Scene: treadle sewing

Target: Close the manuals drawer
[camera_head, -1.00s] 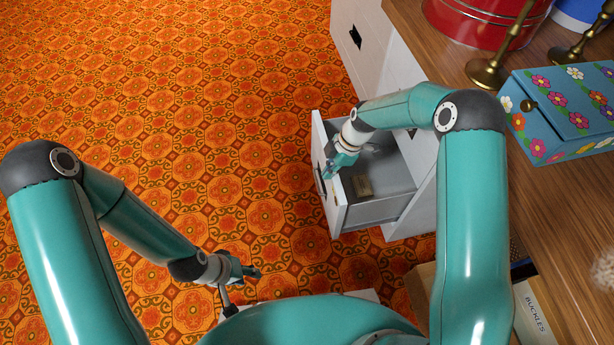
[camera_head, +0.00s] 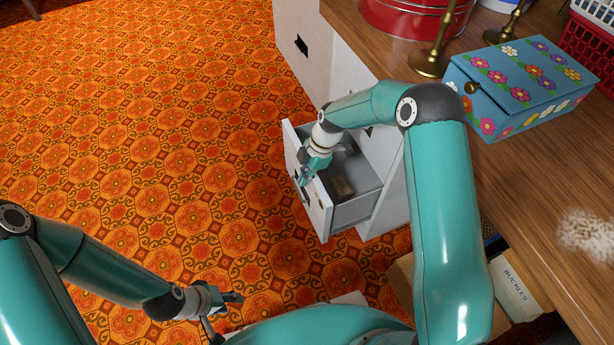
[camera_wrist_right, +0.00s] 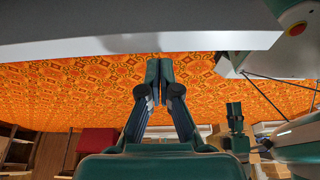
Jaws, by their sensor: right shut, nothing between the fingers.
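The manuals drawer (camera_head: 317,207) is a pale drawer in the cabinet under the wooden table. It stands partly open, with a small brownish item (camera_head: 341,187) inside. My right gripper (camera_head: 303,177) is at the drawer's front, near its handle; whether it touches is hard to tell. In the right wrist view its fingers (camera_wrist_right: 160,68) are together and empty, below a pale panel edge (camera_wrist_right: 140,45). My left gripper (camera_head: 236,297) hangs low over the carpet, apart from the drawer; its finger gap is unclear.
The wooden table (camera_head: 500,195) bears a flowered blue box (camera_head: 515,85), brass candlesticks (camera_head: 430,62) and a red tin (camera_head: 400,18). A box marked BUCKLES (camera_head: 515,288) stands below the table edge. The patterned carpet (camera_head: 150,150) left of the drawer is clear.

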